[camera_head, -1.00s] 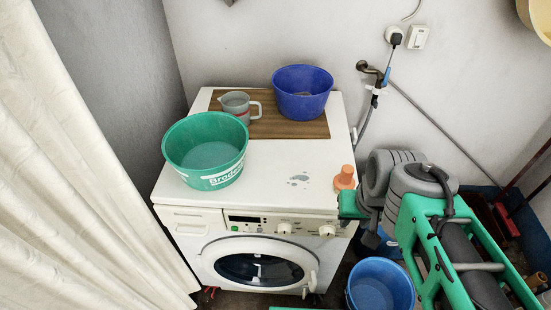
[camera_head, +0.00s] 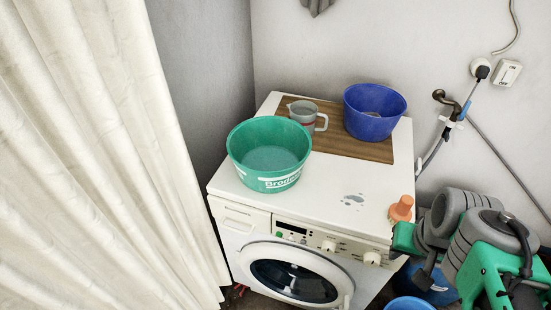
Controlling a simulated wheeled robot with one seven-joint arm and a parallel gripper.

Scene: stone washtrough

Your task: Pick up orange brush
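The orange brush (camera_head: 401,208) stands on the white top of the washing machine (camera_head: 330,207), near its right edge. Its wider end is down and its narrower end points up. My green and grey arm (camera_head: 470,228) is folded close to the right of the brush. A green part of the arm is just in front of the brush and appears to overlap its lower edge in the picture. A dark part that may be my gripper (camera_head: 424,272) hangs beside the machine's front right corner. Its fingers cannot be made out.
A green basin (camera_head: 268,155), a grey measuring jug (camera_head: 305,115) and a blue bowl (camera_head: 374,112) stand on the machine, around a brown board (camera_head: 360,150). A tap (camera_head: 447,99) with a hose is on the wall. A white curtain (camera_head: 90,150) fills the left.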

